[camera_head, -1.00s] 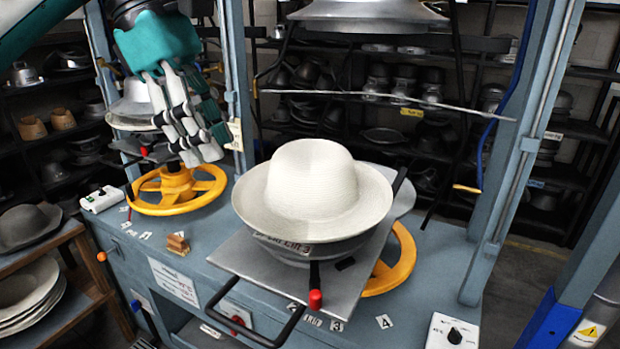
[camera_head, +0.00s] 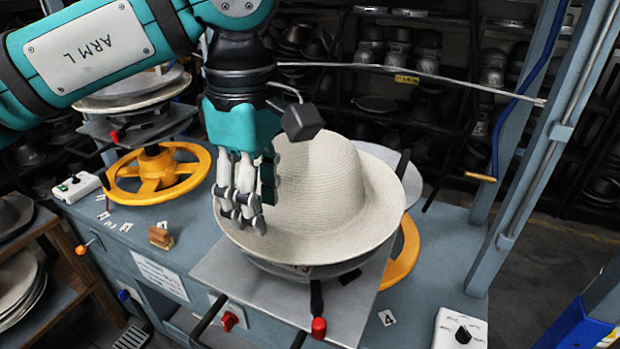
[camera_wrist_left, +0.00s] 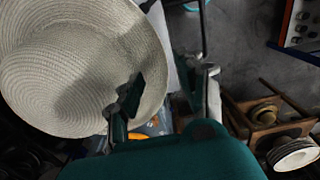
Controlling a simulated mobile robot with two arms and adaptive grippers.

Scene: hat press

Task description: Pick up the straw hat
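The pale straw hat (camera_head: 335,205) sits crown up on the metal mould and plate (camera_head: 335,313) of the press, and its brim looks tilted, lower at the front left. My left gripper (camera_head: 243,218) points down at the brim's left side, its fingers in front of part of the hat. In the left wrist view the hat (camera_wrist_left: 75,60) fills the upper left. There one finger overlaps the brim, the other stands outside its edge, and a gap shows between them. Whether the fingers touch the straw I cannot tell. My right gripper is not in view.
Yellow handwheels (camera_head: 160,172) stand left of and behind the plate. A blue-grey press post (camera_head: 540,130) rises at the right, and a thin rod (camera_head: 420,75) crosses behind the hat. A black handle projects at the plate's front. A white control box (camera_head: 460,328) sits front right.

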